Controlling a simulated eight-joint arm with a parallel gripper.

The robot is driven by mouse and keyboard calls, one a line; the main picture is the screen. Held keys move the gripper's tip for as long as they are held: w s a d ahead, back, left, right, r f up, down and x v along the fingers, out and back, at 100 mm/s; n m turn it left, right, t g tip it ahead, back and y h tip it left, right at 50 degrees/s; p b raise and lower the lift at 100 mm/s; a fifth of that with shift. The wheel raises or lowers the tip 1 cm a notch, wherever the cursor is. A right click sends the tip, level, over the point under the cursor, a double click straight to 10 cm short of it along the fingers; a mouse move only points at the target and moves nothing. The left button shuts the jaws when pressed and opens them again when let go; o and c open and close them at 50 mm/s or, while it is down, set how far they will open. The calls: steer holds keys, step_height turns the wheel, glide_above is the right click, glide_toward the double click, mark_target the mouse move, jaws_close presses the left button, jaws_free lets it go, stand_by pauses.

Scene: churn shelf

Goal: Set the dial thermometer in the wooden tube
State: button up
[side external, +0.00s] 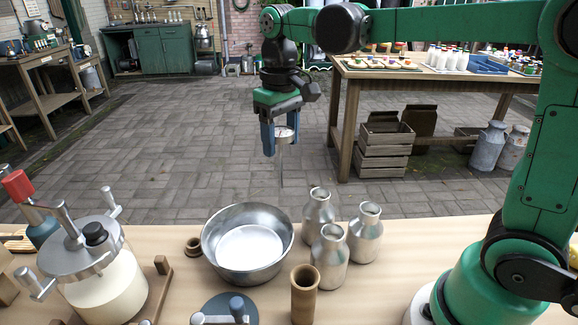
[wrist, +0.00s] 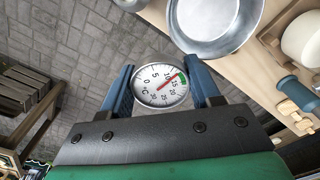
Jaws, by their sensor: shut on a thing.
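The dial thermometer (side external: 284,133) has a round white face and a thin stem hanging down. My gripper (side external: 281,138) is shut on it and holds it high, behind the bench's far edge in the side view. In the wrist view its dial (wrist: 161,86), with a red needle and a green band, sits between my two blue fingers (wrist: 160,88). The wooden tube (side external: 304,293) stands upright at the near edge of the bench, with its open top showing. The thermometer is well apart from the tube.
A metal basin (side external: 247,243) and several metal churns (side external: 331,257) stand behind the tube. A small wooden ring (side external: 194,246) lies left of the basin. A lidded cream pot (side external: 98,280) with a crank is at left. A dark lidded object (side external: 225,308) is just left of the tube.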

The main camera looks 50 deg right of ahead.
steer(key=s+a+r+n, duration=0.3)
steer(key=s+a, duration=0.2)
steer(key=a, duration=0.1)
step_height(320, 180, up, 3)
steer(key=n, duration=0.5)
glide_above(305, 273)
steer(key=a, duration=0.1)
steer(key=shift+s+f, duration=0.25)
steer(key=shift+f, duration=0.85)
steer(key=shift+s+f, duration=0.2)
steer(key=shift+f, duration=0.85)
steer(key=shift+f, duration=5.35)
